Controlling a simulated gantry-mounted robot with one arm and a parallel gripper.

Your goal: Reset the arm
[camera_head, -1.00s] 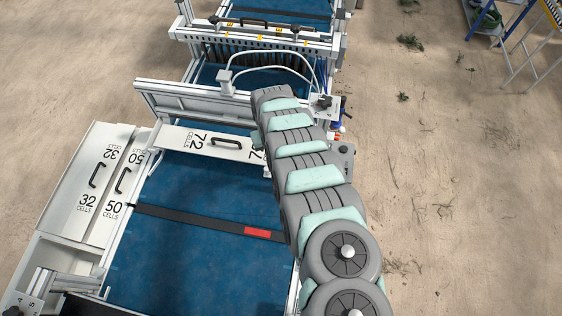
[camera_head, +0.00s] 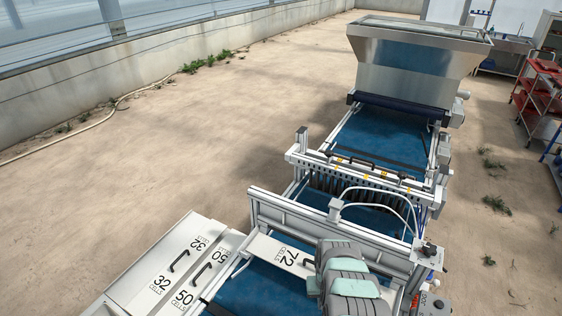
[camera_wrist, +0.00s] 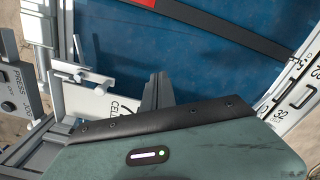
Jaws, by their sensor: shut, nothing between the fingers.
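My gripper (camera_wrist: 157,92) shows in the wrist view as two grey fingers close together, with nothing between them. They stand over the seeder, in front of the white 72 cells plate (camera_wrist: 100,102) and the blue belt (camera_wrist: 190,55). My teal wrist housing covers the bottom of that view and hides what lies below. In the head view my grey and light green arm stands at the bottom, right of centre, over the right part of the 72 cells plate (camera_head: 272,249). The gripper itself does not show there.
The white 32 plate (camera_head: 170,262) and 50 plate (camera_head: 207,272) lie left of the belt. A white frame (camera_head: 300,222) crosses the belt, with a curved pipe behind it. A metal hopper (camera_head: 410,75) stands farther back. A control box (camera_wrist: 20,90) is near the left in the wrist view.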

